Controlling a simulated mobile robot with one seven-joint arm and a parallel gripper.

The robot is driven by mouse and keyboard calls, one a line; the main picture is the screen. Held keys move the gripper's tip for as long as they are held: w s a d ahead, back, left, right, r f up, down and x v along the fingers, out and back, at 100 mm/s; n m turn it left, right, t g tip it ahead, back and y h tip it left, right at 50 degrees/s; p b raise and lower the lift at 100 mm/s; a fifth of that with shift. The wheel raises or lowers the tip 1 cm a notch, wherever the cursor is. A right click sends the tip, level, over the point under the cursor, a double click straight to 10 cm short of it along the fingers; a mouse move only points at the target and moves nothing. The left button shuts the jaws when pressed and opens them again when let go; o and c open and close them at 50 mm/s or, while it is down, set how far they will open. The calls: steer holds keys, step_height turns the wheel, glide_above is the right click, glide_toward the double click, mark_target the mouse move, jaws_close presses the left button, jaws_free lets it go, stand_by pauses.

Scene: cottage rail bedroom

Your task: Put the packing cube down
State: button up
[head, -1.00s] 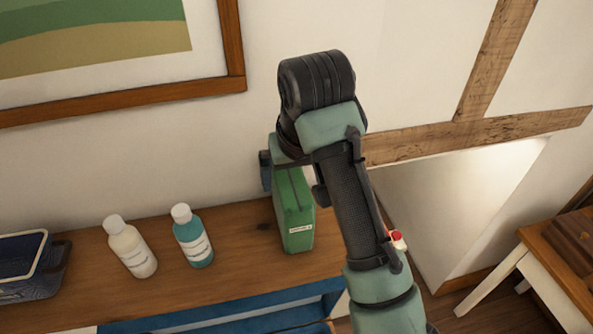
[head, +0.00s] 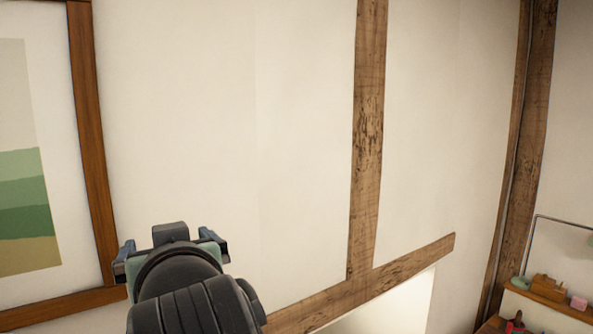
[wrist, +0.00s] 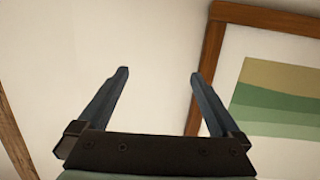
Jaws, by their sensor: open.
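My gripper (wrist: 158,90) is open in the wrist view, its two blue-grey fingers spread wide with only bare wall between them. In the head view my gripper (head: 172,250) is raised in front of the wall, to the right of a framed picture. The green packing cube is out of view in both present frames. The dresser top where it stood a second ago is also out of view now.
A framed picture (head: 84,140) hangs on the left; its frame also shows in the wrist view (wrist: 212,60). Wooden beams (head: 368,130) cross the white wall. A shelf (head: 540,298) with small objects is at the lower right.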

steer(key=s+d+r+m+t+h, duration=0.5)
steer(key=s+d+r+t+h, duration=0.2)
steer(key=s+d+r+t, duration=0.6)
steer(key=s+d+r, duration=0.2)
steer(key=d+r, duration=0.1)
steer(key=r, duration=0.2)
steer(key=shift+r+m+h, duration=0.15)
steer(key=shift+m+h, duration=0.15)
steer(key=shift+h, duration=0.1)
step_height(320, 180, down, 5)
steer(key=b, duration=0.5)
steer(key=shift+w, duration=0.1)
